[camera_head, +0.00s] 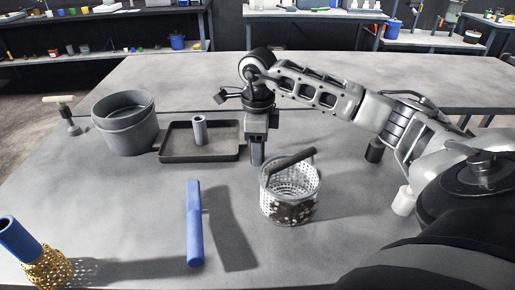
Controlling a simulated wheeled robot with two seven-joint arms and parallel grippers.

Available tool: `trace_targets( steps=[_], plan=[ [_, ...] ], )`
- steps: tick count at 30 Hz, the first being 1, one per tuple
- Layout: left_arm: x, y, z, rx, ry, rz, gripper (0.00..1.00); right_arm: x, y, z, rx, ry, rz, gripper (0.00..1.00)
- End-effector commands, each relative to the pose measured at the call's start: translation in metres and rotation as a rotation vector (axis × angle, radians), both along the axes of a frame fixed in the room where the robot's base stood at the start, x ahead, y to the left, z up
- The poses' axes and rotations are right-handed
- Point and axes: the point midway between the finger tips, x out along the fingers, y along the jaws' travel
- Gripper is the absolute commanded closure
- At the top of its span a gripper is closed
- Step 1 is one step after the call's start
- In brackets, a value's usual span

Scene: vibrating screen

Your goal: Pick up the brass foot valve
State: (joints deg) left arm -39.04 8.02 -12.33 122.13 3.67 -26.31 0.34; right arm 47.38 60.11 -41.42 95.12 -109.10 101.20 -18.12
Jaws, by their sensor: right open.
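A brass-coloured perforated piece with a blue tube on top (45,268) stands at the bottom left corner, cut off by the frame edge; it looks like the brass foot valve. My right gripper (257,163) points down over the middle of the table, between the dark tray and the metal basket. It is open, though the gap between its fingers is hard to make out. Nothing shows between its fingers. It is far to the right of and behind the brass piece. My left gripper is out of view.
A perforated metal basket (290,207) with a dark handle stands right of the gripper. A blue bar (194,225) lies in front. A dark tray (165,153) holds a grey tube (200,131). A grey bucket (125,132) stands at left. Bare table lies between the bar and brass piece.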

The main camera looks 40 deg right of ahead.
Motion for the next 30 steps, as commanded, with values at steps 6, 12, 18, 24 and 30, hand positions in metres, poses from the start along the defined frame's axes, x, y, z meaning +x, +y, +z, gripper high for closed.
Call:
trace_targets(
  steps=[6,12,18,24,30],
  plan=[
    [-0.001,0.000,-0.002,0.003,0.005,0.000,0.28,0.000,0.000,-0.017,0.000,-0.001,0.001,0.44],
    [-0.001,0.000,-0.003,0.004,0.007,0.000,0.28,0.000,0.000,-0.017,0.000,-0.001,0.001,0.46],
    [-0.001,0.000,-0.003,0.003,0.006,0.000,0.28,0.000,0.000,-0.017,0.000,-0.001,0.001,0.91],
    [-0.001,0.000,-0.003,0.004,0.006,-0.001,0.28,0.000,0.000,-0.017,0.000,-0.003,0.001,0.95],
    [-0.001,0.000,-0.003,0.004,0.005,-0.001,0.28,0.001,0.000,-0.001,0.000,-0.007,0.001,0.95]
  ],
)
